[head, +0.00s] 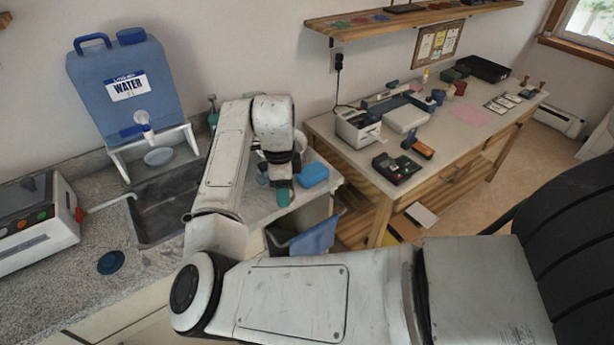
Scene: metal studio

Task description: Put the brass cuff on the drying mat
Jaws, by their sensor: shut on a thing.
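My gripper (279,178) points down over the counter to the right of the sink, at the end of my bent arm. It is small and partly covered by my own wrist. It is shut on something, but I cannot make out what. A small teal-green patch shows at its lower end. I cannot pick out the brass cuff anywhere in the head view. I cannot identify the drying mat with certainty either; my arm hides part of the counter around the gripper.
A blue block-like item (314,175) lies just right of my gripper. A sink (160,207) and a blue water container (128,80) are to the left. A blue cloth (314,238) hangs below the counter edge. A cluttered wooden workbench (440,125) stands to the right.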

